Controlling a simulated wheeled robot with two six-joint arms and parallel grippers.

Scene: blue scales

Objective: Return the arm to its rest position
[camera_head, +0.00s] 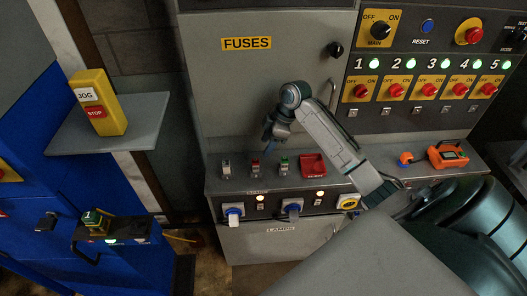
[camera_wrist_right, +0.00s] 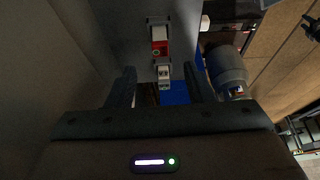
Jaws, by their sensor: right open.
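My right arm (camera_head: 335,140) comes in from the right over the ledge of the grey cabinet, with its elbow bent. Its gripper (camera_head: 268,138) hangs above the ledge, pointing down, in front of the FUSES door. In the right wrist view the gripper (camera_wrist_right: 159,90) has its two fingers wide apart with nothing held. Beyond the fingertips a red-topped part (camera_wrist_right: 159,47) and a pale part (camera_wrist_right: 163,74) stand on the grey ledge. My left gripper does not show clearly in either view.
On the ledge (camera_head: 350,182) stand a grey piece (camera_head: 227,170), a red piece (camera_head: 255,168), a green piece (camera_head: 284,164) and a red block (camera_head: 312,165). An orange device (camera_head: 447,154) lies at right. A switch panel (camera_head: 430,62) is above. A yellow JOG/STOP box (camera_head: 97,102) stands at left.

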